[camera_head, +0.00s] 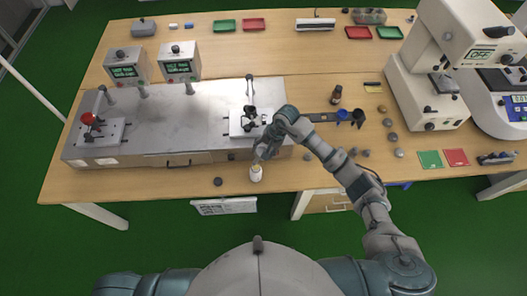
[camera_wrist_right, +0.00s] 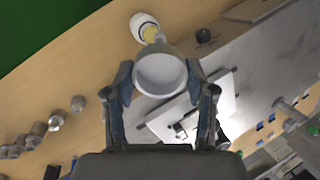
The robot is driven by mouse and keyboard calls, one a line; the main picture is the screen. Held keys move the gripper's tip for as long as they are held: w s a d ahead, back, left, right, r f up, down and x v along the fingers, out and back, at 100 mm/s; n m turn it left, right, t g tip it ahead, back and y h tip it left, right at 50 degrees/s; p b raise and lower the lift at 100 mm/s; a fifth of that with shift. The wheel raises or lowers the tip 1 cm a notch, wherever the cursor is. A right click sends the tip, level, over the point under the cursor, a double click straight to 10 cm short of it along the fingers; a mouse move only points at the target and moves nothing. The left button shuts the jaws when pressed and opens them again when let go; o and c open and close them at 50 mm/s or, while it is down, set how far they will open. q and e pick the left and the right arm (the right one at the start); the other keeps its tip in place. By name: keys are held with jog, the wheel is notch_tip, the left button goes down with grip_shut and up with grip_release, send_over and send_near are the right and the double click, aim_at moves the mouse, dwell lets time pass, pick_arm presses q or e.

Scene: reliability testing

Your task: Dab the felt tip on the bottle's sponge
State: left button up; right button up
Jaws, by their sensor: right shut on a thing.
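A small white bottle (camera_head: 256,173) stands upright near the front edge of the table. In the right wrist view the bottle (camera_wrist_right: 143,20) shows at the top, with its yellow sponge (camera_wrist_right: 151,34) facing me. My right gripper (camera_head: 263,153) is just above and behind the bottle. It is shut on a pale tool with a round, cup-like end (camera_wrist_right: 160,72), between both fingers in the wrist view. The tool's narrow far part reaches toward the sponge; I cannot tell whether its felt tip touches it. My left gripper is out of view.
A metal bench plate (camera_head: 180,125) with a fixture (camera_head: 247,122) lies behind the gripper. A dark round knob (camera_head: 218,182) sits left of the bottle. Several grey knobs (camera_head: 399,153) and a brown bottle (camera_head: 336,95) lie to the right. The front table edge is close to the bottle.

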jog(key=shift+r, duration=0.9)
jog(key=shift+d+r+p, duration=0.15)
jog(key=shift+r+p, duration=0.4)
jog(key=shift+r, duration=0.95)
